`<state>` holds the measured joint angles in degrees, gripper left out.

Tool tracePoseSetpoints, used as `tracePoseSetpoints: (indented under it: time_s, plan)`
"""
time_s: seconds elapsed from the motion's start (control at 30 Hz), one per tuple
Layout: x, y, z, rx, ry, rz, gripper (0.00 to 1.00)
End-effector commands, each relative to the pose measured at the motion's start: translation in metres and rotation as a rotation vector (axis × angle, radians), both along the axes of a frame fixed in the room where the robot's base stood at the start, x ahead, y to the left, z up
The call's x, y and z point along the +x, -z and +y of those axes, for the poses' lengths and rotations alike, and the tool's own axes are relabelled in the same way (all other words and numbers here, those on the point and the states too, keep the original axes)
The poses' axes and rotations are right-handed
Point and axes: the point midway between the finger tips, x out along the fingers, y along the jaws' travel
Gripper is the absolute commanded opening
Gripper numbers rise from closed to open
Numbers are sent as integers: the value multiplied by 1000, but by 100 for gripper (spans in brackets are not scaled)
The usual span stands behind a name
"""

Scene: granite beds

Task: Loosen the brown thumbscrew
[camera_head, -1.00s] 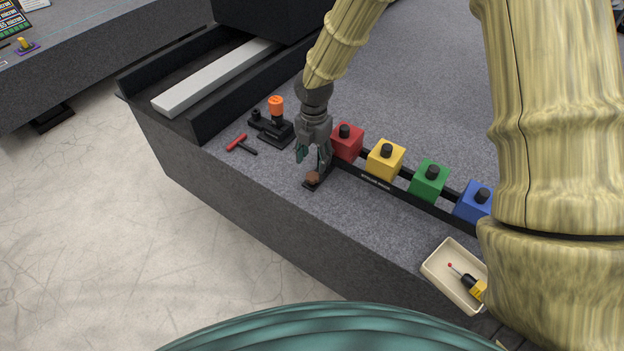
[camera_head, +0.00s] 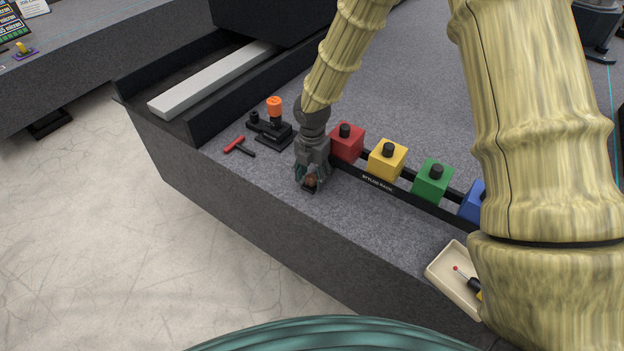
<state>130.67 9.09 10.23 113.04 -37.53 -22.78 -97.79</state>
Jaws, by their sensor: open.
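The brown thumbscrew (camera_head: 310,181) is a small round knob on a dark base near the front edge of the granite bed, in front of the red block. My gripper (camera_head: 311,182) points down over it, with its fingers around the knob on either side. The jaws are open. The fingers partly hide the knob and its base, and I cannot tell whether either finger touches it.
Red (camera_head: 347,142), yellow (camera_head: 387,160), green (camera_head: 432,181) and blue (camera_head: 473,202) blocks stand on a dark rack right of my gripper. A red-handled tool (camera_head: 235,145) and an orange-topped fixture (camera_head: 274,107) lie left. A cream tray (camera_head: 449,273) is at lower right.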

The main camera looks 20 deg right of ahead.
Motion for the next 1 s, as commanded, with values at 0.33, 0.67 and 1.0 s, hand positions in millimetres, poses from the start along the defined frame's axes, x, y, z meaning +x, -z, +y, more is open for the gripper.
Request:
tracePoseSetpoints:
  time_s: [0.33,0.67,1.0]
  plan:
    - [0,-5,0,0,0,0,52]
    - [0,-34,0,0,1,0,52]
    - [0,-61,0,0,0,0,52]
